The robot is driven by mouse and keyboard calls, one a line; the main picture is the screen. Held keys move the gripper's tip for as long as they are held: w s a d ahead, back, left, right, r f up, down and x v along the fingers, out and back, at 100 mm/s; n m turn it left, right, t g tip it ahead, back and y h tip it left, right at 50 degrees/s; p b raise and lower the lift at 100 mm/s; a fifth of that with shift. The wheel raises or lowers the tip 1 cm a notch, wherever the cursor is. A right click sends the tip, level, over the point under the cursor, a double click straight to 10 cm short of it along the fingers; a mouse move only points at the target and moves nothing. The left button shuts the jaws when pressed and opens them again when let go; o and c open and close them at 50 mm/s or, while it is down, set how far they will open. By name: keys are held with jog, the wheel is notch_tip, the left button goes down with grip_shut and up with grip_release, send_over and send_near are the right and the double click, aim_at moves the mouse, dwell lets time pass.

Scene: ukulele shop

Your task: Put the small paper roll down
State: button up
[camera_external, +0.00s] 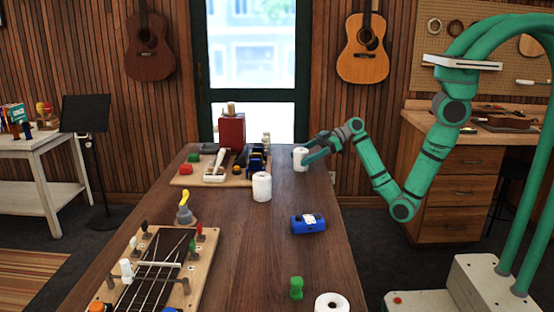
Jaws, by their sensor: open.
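A small white paper roll (300,165) stands upright at the far right edge of the wooden table (265,235). My gripper (305,157) is at this roll, coming in from the right, with its fingers beside it. The jaws are open. The view is too small to tell whether a finger touches the roll. Two other white rolls are on the table: one (262,186) stands upright near the middle, and one (332,303) is at the front edge, partly cut off.
A blue object (309,224) lies right of centre and a green piece (296,288) stands nearer the front. A board with a red box (232,130) and tools is at the back left. A stringed board (160,270) fills the front left. The table's middle is clear.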

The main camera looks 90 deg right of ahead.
jog(key=v, duration=1.1)
